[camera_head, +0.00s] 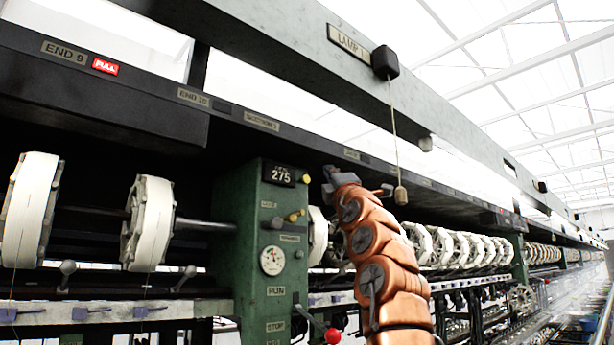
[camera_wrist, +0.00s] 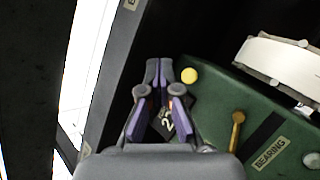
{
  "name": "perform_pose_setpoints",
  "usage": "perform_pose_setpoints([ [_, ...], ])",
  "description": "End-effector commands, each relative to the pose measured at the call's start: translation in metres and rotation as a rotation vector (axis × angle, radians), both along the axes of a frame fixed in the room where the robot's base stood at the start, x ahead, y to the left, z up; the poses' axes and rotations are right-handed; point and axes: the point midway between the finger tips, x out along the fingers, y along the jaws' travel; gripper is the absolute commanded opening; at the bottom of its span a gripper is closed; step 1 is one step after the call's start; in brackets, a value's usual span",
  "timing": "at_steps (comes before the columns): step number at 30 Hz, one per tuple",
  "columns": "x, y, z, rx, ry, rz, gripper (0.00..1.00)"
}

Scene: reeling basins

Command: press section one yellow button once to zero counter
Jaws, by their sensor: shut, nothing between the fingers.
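A green post (camera_head: 245,225) carries a black counter (camera_head: 281,175) reading 275. A small yellow button (camera_head: 306,179) sticks out beside the counter; in the wrist view it is a round yellow disc (camera_wrist: 189,75) just right of my fingertips. My gripper (camera_head: 328,176) is right of the post, near the button; in the wrist view its fingers (camera_wrist: 158,66) are shut and empty. The fingertips look apart from the button, but I cannot tell the depth gap. My fingers partly cover the counter (camera_wrist: 168,124) in the wrist view.
A brass lever (camera_head: 293,216) sits below the counter and also shows in the wrist view (camera_wrist: 236,130). White reels (camera_head: 150,222) flank the post. A dial (camera_head: 272,260) and a red knob (camera_head: 332,335) are lower. A pull cord (camera_head: 396,140) hangs right of my gripper.

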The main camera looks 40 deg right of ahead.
Motion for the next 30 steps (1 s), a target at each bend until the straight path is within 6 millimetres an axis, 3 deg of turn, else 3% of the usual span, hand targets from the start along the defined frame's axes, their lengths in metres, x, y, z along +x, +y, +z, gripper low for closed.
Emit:
perform_pose_setpoints([
  [6, 0.028, -0.002, 0.001, 0.003, 0.005, 0.004, 0.0],
  [12, 0.044, 0.0, 0.001, -0.001, 0.001, 0.003, 0.0],
  [30, 0.046, -0.001, -0.001, 0.0, 0.002, 0.001, 0.0],
])
